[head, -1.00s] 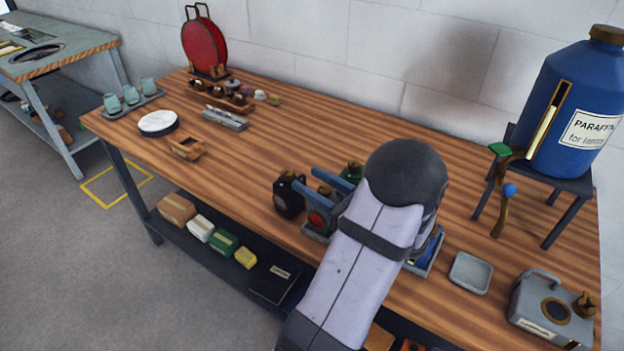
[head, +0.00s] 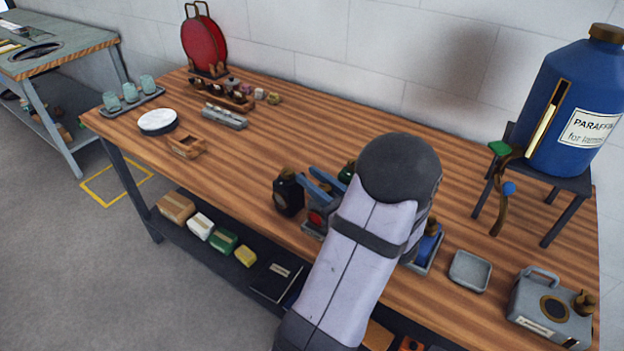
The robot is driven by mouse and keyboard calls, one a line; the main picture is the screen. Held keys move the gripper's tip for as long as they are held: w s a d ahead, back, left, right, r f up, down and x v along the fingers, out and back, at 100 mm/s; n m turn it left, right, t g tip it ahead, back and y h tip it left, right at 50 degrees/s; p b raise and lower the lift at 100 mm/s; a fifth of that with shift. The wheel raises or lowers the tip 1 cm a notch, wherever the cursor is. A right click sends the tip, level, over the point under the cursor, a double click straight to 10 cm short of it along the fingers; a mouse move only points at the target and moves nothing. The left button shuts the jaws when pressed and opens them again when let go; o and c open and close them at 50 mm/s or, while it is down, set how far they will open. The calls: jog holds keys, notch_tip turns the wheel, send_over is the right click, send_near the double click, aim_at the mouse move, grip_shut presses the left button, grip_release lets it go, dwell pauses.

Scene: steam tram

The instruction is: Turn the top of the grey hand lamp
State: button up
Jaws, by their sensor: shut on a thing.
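The grey hand lamp (head: 317,216), with a red lens on its front, stands among other lamps near the front edge of the wooden bench. Its right side is hidden behind my arm. My gripper (head: 323,187) shows only as two blue fingers at the lamp's top. The fingers are close together and shut on the top, which is mostly hidden between them. How far the top is turned cannot be seen.
A black lamp (head: 288,192) stands close left of the grey one, a green lamp (head: 347,172) behind, and a blue lamp (head: 430,243) to the right. An empty grey tray (head: 469,271) and a grey can (head: 548,305) are farther right. The bench's middle is clear.

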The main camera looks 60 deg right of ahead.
aim_at(329, 192)
jog(key=o, duration=1.1)
jog(key=shift+s, duration=0.1)
jog(key=shift+b+v, duration=0.8)
jog(key=shift+v, duration=2.85)
